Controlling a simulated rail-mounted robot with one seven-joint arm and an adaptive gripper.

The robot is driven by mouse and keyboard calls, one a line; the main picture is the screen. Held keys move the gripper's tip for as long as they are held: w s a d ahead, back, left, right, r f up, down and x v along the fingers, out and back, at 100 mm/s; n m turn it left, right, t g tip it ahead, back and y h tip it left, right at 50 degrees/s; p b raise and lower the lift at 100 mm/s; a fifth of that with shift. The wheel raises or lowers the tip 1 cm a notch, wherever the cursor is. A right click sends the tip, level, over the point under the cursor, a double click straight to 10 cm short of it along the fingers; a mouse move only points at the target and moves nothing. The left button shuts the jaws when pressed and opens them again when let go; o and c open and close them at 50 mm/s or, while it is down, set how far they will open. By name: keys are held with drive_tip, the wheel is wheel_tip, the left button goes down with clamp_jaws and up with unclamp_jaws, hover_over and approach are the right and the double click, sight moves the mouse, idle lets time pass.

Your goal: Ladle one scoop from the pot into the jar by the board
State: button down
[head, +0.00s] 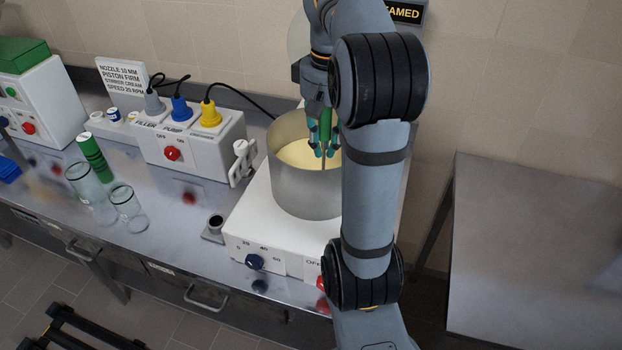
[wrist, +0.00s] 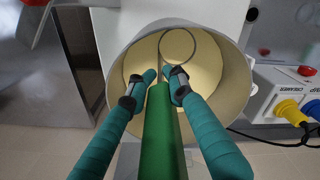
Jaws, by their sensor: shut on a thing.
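The steel pot (head: 300,190) holds pale yellow cream and stands on a white hot plate; the wrist view looks down into the pot (wrist: 237,90). My gripper (head: 324,150) is over the pot, its teal fingers (wrist: 154,88) shut on the ladle's green handle (wrist: 160,135). The handle (head: 325,125) is upright in the head view. The ladle's round rim (wrist: 177,31) shows inside the pot against the cream; its fill cannot be told. Two empty-looking clear jars, a taller (head: 90,190) and a shorter (head: 128,210), stand at left. A lettered board (head: 123,85) stands behind them.
The hot plate (head: 255,215) has front knobs. A control box (head: 200,145) with coloured plugs and cables stands between jars and pot, farther back. A green cylinder (head: 93,155) stands behind the jars. Bench front is clear.

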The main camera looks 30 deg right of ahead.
drive_tip(key=shift+r+p, duration=7.85)
drive_tip(key=shift+r, duration=0.05)
